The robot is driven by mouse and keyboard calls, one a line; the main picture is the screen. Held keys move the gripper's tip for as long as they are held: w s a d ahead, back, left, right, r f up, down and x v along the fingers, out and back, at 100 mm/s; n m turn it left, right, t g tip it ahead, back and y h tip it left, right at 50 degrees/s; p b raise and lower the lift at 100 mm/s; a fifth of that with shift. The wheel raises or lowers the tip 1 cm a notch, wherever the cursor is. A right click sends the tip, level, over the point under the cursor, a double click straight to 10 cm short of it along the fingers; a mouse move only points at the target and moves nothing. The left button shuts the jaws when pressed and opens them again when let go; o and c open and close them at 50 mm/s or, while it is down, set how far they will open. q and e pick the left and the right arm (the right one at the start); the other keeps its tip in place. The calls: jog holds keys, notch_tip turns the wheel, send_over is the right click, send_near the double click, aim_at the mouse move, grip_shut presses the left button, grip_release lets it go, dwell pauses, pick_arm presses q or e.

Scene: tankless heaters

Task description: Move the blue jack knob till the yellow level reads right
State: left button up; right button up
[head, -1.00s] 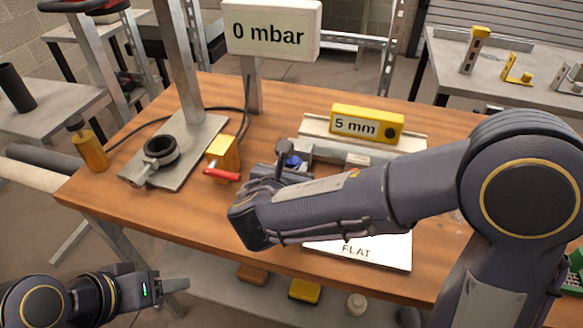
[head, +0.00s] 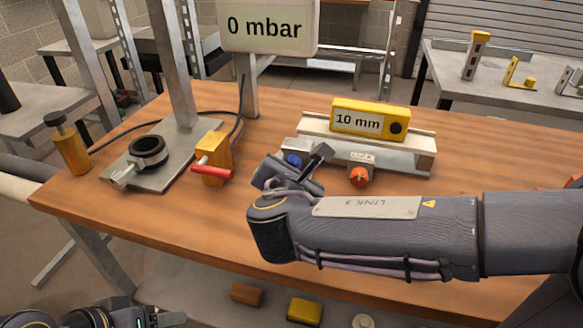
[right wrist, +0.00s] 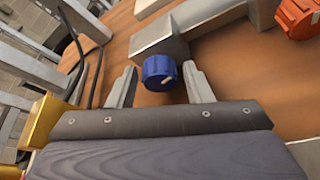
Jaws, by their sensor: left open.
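The blue jack knob (right wrist: 159,72) sits between the two fingers of my right gripper (right wrist: 161,68) in the right wrist view. A narrow gap shows on each side of the knob, so the fingers look open around it. In the head view the knob (head: 293,161) is partly hidden by my right gripper (head: 297,163). The yellow level (head: 368,118) reads 10 mm and lies on a grey beam (head: 412,144). My left gripper (head: 172,319) is only partly in view at the bottom left, open and away from the bench.
An orange knob (head: 359,176) sits right of the blue one; it also shows in the right wrist view (right wrist: 299,16). A yellow block with a red handle (head: 213,160) stands to the left. A sign (head: 268,27) reads 0 mbar. The bench front (head: 180,215) is clear.

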jog(key=shift+o, duration=0.4)
jog(key=shift+s+r, duration=0.1)
jog(key=shift+s, duration=0.05)
jog(key=p+v, duration=0.1)
jog(key=v, duration=0.6)
jog(key=shift+s, duration=0.3)
